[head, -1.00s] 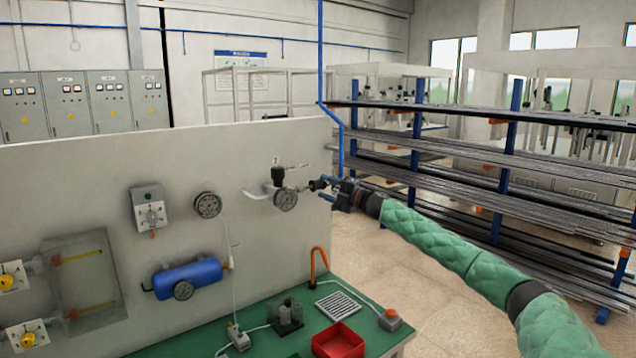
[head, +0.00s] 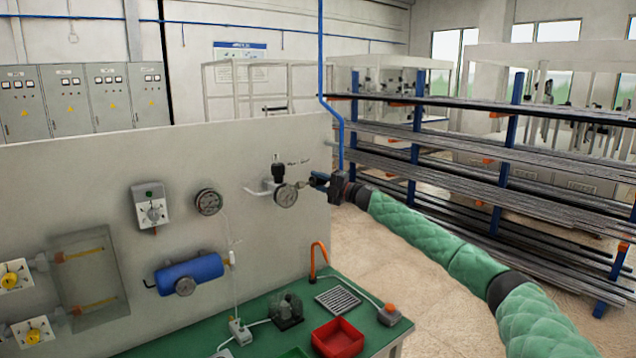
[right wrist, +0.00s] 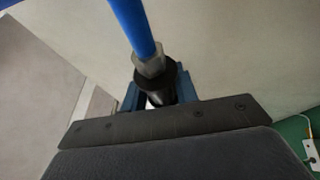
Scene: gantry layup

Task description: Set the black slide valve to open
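The black slide valve (right wrist: 155,78) shows in the right wrist view as a dark collar below a grey hex nut and a blue pipe. In the head view the valve is small and mostly hidden by my right gripper (head: 320,182), at the upper right part of the grey panel, just right of a round gauge. The gripper's blue fingers lie on both sides of the collar in the right wrist view (right wrist: 158,95). I cannot tell whether they press on it. The valve's slide position cannot be read. My left gripper is not in view.
The grey panel (head: 90,185) carries a round gauge (head: 286,195) with a black knob (head: 278,171), close to the gripper's left. A blue pipe (head: 341,140) runs down beside the panel edge. A green bench (head: 275,340) stands below; a rack of bars (head: 460,150) is behind my right arm.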

